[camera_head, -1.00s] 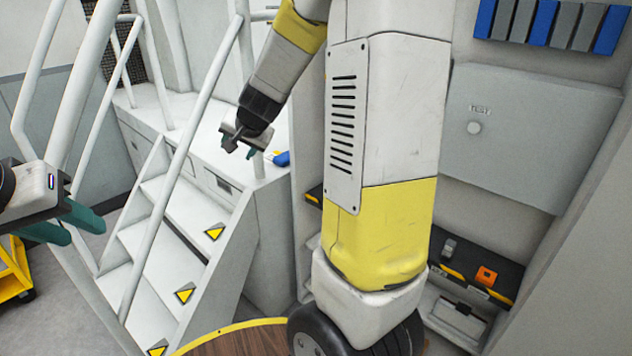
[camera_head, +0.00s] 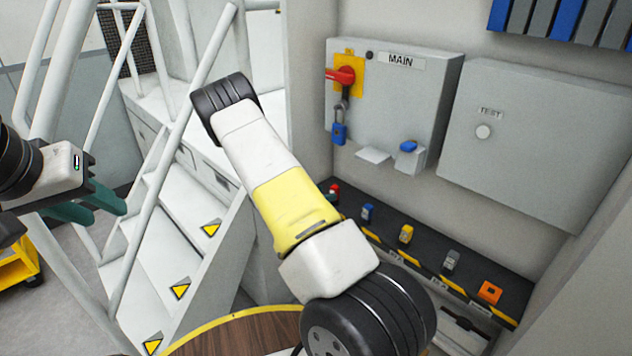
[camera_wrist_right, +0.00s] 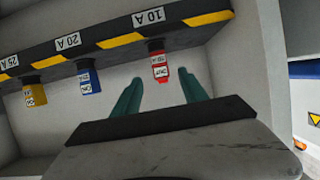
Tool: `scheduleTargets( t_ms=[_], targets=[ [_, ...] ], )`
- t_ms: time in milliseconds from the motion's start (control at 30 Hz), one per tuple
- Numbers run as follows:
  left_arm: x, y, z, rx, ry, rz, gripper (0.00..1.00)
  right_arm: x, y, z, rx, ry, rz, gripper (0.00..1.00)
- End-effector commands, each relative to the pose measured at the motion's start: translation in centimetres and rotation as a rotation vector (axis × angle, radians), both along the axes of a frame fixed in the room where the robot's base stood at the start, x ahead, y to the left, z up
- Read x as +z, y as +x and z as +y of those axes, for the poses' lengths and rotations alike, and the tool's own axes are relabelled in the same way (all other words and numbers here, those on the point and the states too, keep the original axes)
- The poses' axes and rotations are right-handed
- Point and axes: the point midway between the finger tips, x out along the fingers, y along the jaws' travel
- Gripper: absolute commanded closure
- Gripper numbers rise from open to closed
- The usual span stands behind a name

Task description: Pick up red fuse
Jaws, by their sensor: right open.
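The red fuse (camera_wrist_right: 160,66) hangs under the dark shelf edge at the 10 A label in the right wrist view. In the head view the red fuse (camera_head: 334,190) shows small at the far end of the fuse row, close beside my right arm. My right gripper (camera_wrist_right: 163,90) is open, its two teal fingers pointing toward the red fuse, which appears between and just beyond the fingertips. I cannot see contact. In the head view my right gripper is hidden. My left gripper (camera_head: 95,206) is at the left edge, empty, with its teal fingers apart.
Beside the red fuse are a blue fuse (camera_wrist_right: 87,78) and a yellow fuse (camera_wrist_right: 35,93). A grey fuse (camera_head: 450,262) and an orange block (camera_head: 489,292) sit further along the shelf. The MAIN box (camera_head: 390,110) with its red handle is above. White stairs (camera_head: 150,240) stand at left.

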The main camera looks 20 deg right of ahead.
Motion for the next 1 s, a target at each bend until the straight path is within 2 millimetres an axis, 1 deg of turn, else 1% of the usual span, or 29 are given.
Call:
scheduleTargets(
  t_ms=[167,267,400,500,600,800,867,900,967,1000],
  targets=[
    [0.0,0.0,0.0,0.0,0.0,0.0,0.64,-0.9,0.7,-1.8,-0.002,0.001,0.0,0.49],
    [0.0,0.0,0.0,0.0,0.0,0.0,0.64,-1.7,1.1,-2.7,0.0,0.002,0.0,0.49],
    [0.0,0.0,0.0,0.0,0.0,0.0,0.64,-2.9,1.9,-4.3,0.0,0.002,0.0,0.49],
    [0.0,0.0,0.0,0.0,0.0,0.0,0.64,-3.3,2.3,-5.3,-0.001,0.003,-0.001,0.49],
    [0.0,0.0,0.0,0.0,0.0,0.0,0.64,-3.4,2.5,-5.7,0.001,0.003,0.0,0.49],
    [0.0,0.0,0.0,0.0,0.0,0.0,0.64,-3.4,2.5,-5.7,0.001,0.003,0.0,0.49],
    [0.0,0.0,0.0,0.0,0.0,0.0,0.64,-3.4,2.5,-5.7,0.001,0.003,0.0,0.61],
    [0.0,0.0,0.0,0.0,0.0,0.0,0.64,-3.4,2.5,-5.7,0.001,0.003,0.0,0.69],
    [0.0,0.0,0.0,0.0,0.0,0.0,0.64,-3.4,2.5,-5.6,0.001,0.003,0.0,0.8],
    [0.0,0.0,0.0,0.0,0.0,0.0,0.64,-3.4,2.5,-5.6,0.001,0.003,0.0,0.88]
  ],
)
